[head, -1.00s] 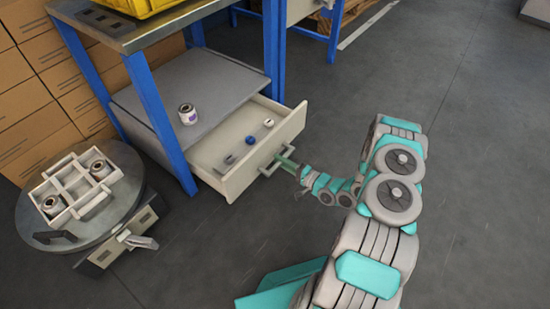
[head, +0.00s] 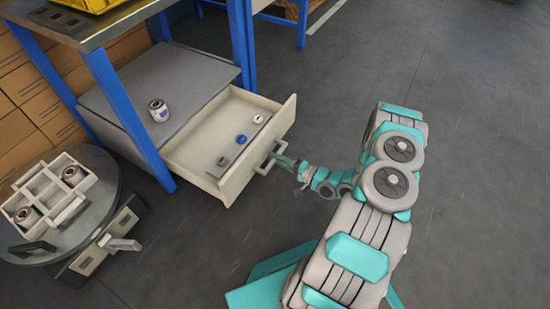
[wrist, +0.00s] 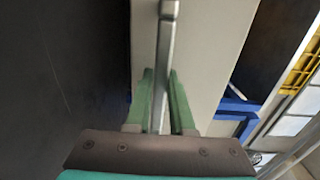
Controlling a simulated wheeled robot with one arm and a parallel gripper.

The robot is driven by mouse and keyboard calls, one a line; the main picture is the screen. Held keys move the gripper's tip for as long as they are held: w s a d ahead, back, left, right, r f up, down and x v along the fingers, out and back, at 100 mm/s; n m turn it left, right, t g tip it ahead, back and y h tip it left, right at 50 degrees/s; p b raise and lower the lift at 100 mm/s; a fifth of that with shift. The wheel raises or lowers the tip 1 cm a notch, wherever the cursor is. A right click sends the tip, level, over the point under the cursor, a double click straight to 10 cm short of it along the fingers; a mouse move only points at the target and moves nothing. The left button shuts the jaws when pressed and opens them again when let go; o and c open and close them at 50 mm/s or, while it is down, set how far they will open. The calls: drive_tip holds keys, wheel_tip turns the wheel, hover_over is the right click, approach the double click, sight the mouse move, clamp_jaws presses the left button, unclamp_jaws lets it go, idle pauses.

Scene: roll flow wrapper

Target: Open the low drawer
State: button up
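The low drawer (head: 246,178) is pale grey and stands well out of its cabinet in the head view. Its front also fills the middle of the wrist view (wrist: 210,50). The grey bar handle (head: 266,161) is on the drawer's front; it runs up the wrist view (wrist: 166,45). My gripper (head: 282,162) is at the handle, and its green fingers (wrist: 162,85) lie on both sides of the bar, closed on it. Inside the drawer are a blue round piece (head: 241,139), a light piece (head: 258,119) and a small grey piece (head: 224,160).
A can (head: 158,111) stands on the grey cabinet top (head: 180,75), between blue bench legs (head: 125,115). A round stand (head: 105,190) with a divided tray (head: 55,190) is at the left. Cardboard boxes (head: 25,120) are behind.

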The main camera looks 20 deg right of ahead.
drive_tip(key=o, duration=0.4)
drive_tip(key=shift+o, duration=0.2)
drive_tip(key=v, duration=0.7)
drive_tip(key=shift+s+d+p, duration=0.2)
drive_tip(key=shift+s+p, duration=0.1)
drive_tip(key=shift+p, duration=0.05)
